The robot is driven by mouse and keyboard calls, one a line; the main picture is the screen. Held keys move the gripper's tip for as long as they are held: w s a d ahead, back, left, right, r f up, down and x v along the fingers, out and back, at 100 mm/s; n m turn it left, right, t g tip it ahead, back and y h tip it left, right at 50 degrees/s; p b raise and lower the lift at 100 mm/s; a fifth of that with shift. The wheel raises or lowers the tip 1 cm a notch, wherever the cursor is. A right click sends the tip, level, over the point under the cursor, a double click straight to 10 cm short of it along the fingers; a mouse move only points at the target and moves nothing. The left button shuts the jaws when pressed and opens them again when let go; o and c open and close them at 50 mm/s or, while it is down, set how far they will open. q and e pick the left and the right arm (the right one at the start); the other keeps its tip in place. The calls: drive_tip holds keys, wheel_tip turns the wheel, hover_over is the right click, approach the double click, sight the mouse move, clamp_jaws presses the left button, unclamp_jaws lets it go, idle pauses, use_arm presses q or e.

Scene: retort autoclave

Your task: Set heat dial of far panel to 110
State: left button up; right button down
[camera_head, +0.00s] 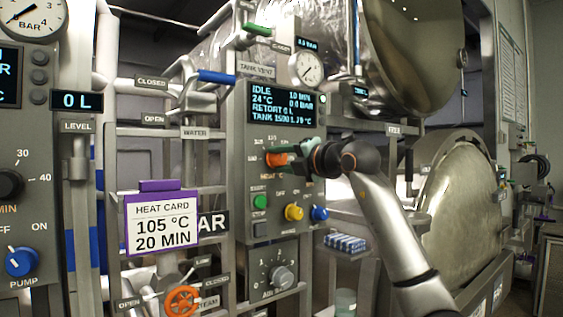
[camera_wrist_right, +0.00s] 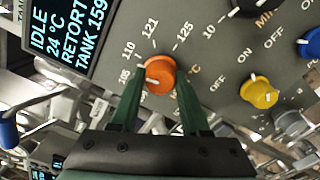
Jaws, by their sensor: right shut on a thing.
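The orange heat dial (camera_wrist_right: 160,75) sits on the grey far panel (camera_head: 240,200), under its blue-lettered display (camera_head: 286,104). The dial also shows in the head view (camera_head: 276,159), partly hidden by my gripper. My right gripper (camera_head: 292,152) has its green fingers on both sides of the dial, shut on it. In the wrist view the scale around the dial reads 105, 110, 121 and 125. A pale mark on the dial's face lies toward the 105 side; its exact setting is hard to tell. My left gripper is not in view.
Below the dial are a green button (camera_head: 260,202), a yellow knob (camera_head: 293,212) and a blue knob (camera_head: 320,213). A purple-framed heat card (camera_head: 161,222) reads 105 °C, 20 min. A blue-handled lever (camera_head: 216,77) stands left of the display.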

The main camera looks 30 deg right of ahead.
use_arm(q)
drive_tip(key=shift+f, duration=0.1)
use_arm(e)
drive_tip(key=shift+m, duration=1.1)
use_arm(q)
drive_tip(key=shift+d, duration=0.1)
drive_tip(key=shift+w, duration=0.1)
use_arm(e)
drive_tip(key=shift+c, duration=1.9)
unclamp_jaws()
drive_tip(key=shift+s, duration=0.1)
drive_tip(key=shift+s, duration=0.25)
use_arm(q)
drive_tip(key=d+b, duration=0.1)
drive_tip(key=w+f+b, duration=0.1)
drive_tip(key=b, duration=0.1)
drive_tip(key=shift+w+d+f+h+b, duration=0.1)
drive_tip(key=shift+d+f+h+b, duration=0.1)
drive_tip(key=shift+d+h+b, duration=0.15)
use_arm(e)
drive_tip(key=s+d, duration=0.1)
drive_tip(key=s, duration=1)
drive_tip(key=shift+s, duration=0.4)
